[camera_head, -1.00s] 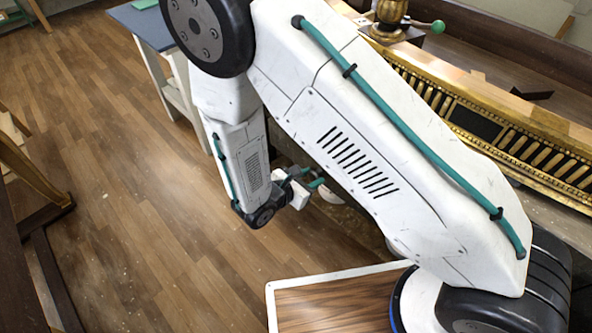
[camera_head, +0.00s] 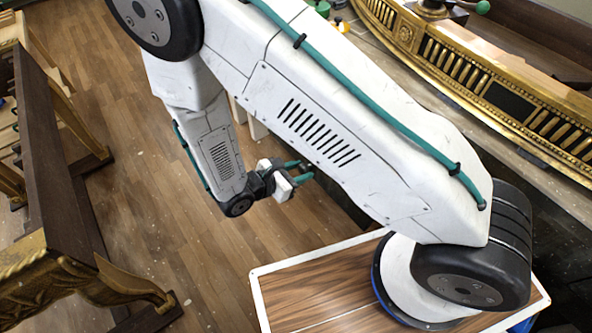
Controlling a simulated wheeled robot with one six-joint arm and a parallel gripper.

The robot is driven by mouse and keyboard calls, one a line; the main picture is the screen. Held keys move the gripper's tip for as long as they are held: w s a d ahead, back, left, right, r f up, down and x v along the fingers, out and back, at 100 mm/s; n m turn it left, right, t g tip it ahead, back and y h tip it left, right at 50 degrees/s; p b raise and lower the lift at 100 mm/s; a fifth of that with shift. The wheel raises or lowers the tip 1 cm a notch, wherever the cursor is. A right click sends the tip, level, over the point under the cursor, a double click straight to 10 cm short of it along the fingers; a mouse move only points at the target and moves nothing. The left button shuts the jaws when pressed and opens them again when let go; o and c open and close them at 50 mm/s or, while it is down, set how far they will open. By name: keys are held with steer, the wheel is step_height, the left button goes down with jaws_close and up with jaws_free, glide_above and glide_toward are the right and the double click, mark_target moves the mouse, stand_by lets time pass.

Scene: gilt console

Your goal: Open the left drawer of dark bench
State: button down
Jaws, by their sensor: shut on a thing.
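My gripper (camera_head: 304,170) has two teal fingers and white pads and is low, left of the middle of the view, beneath my large white arm. Its fingers point right, towards the dark front (camera_head: 345,205) of the long bench (camera_head: 440,110) on the right. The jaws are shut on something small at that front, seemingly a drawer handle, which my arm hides. The left drawer itself is mostly hidden behind my arm, so I cannot tell how far it stands open.
A gilt carved console piece (camera_head: 480,85) lies along the bench top. Dark wooden furniture with gilt legs (camera_head: 75,275) stands at the left. Bare wooden floor (camera_head: 150,190) lies between it and my arm. Small yellow and green items (camera_head: 340,24) are at the bench's far end.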

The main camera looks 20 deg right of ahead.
steer(key=shift+s+d, duration=0.1)
steer(key=shift+s, duration=0.05)
steer(key=c, duration=0.9)
jaws_free()
steer(key=shift+c, duration=0.2)
steer(key=v, duration=0.8)
steer(key=shift+f, duration=0.1)
steer(key=s+d+r+m+g+y, duration=0.1)
steer(key=s+d+r+m+y, duration=0.3)
steer(key=r, duration=0.7)
steer(key=s+d+r+m+g+y, duration=0.1)
steer(key=s+d+r+m+y, duration=0.3)
steer(key=d+r+m, duration=0.4)
steer(key=s+d+r+m+g+y, duration=0.1)
steer(key=s+d+r+m+y, duration=0.3)
steer(key=r+m, duration=0.6)
step_height(320, 180, up, 5)
steer(key=shift+s+d+f+y, duration=0.2)
steer(key=shift+s+d+y, duration=0.1)
steer(key=shift+s+d, duration=0.65)
